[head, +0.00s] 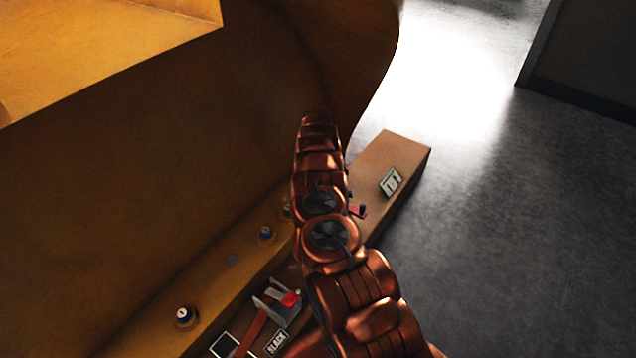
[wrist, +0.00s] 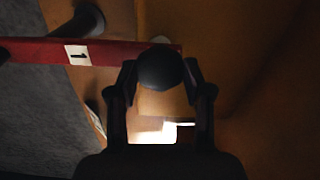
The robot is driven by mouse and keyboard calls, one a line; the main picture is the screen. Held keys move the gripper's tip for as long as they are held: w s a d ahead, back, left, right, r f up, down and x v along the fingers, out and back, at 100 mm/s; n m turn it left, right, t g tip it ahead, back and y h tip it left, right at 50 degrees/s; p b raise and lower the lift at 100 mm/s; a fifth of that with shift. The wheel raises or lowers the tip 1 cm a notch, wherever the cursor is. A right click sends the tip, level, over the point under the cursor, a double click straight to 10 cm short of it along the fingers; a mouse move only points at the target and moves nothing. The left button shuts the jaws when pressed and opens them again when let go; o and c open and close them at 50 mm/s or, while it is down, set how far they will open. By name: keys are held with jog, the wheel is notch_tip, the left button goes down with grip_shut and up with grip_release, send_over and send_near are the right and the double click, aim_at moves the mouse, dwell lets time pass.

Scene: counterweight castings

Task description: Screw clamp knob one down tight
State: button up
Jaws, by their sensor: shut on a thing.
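In the wrist view, a dark round knob (wrist: 160,72) sits between the two dark fingers of my gripper (wrist: 163,66). The fingers are shut on its sides. A red bar (wrist: 130,53) with a white tag (wrist: 77,55) marked 1 runs from the left edge to the knob; part of its right end is hidden behind the knob and a finger. The knob's stem and how far it is screwed down cannot be seen. In the head view, my copper arm hides the gripper and the held knob.
A large yellow casting (head: 150,160) rises beside my arm. Small numbered posts (head: 185,316) stand on its ledge. A red lever piece (head: 290,299) and a SLACK label (head: 277,343) lie near my arm. A brown block (head: 400,155) carries a small plate (head: 390,182). Open floor (head: 520,240) lies right.

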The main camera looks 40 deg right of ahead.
jog(key=shift+w+d+r, duration=0.1)
jog(key=shift+w+r, duration=0.05)
jog(key=shift+r, duration=0.1)
jog(key=o, duration=0.9)
jog(key=shift+o, duration=1.4)
jog(key=shift+f, duration=0.15)
notch_tip(320, 180, up, 12)
